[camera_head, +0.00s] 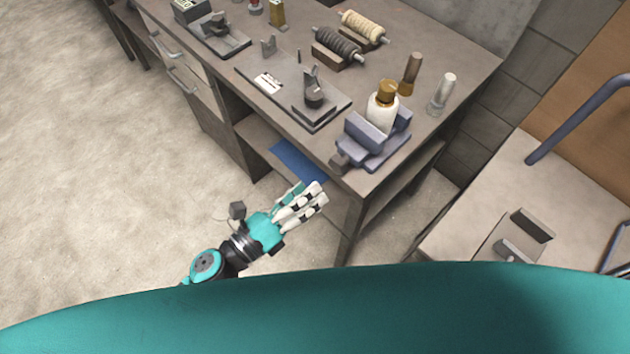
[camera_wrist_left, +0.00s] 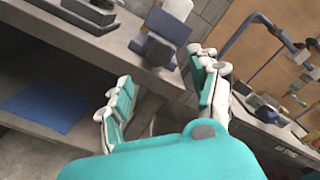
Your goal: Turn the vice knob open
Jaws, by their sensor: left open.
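The blue-grey vice (camera_head: 372,140) sits at the near right corner of the workbench. A white bottle with a brown cap (camera_head: 383,108) stands between its jaws. The vice knob (camera_head: 338,161) is at the vice's front, by the bench edge. The vice also shows in the left wrist view (camera_wrist_left: 160,42), where the knob (camera_wrist_left: 159,54) faces me. My left gripper (camera_head: 318,194) is in front of the bench corner, below and apart from the knob. In the left wrist view its fingers (camera_wrist_left: 165,95) are spread with nothing between them. My right gripper is not in view.
The workbench (camera_head: 250,88) holds a base plate with a small fixture (camera_head: 312,95), spools (camera_head: 338,45) and two small cylinders (camera_head: 411,68) behind the vice. A blue sheet (camera_head: 297,161) lies on the lower shelf. A second table (camera_head: 500,205) stands at right. The floor at left is clear.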

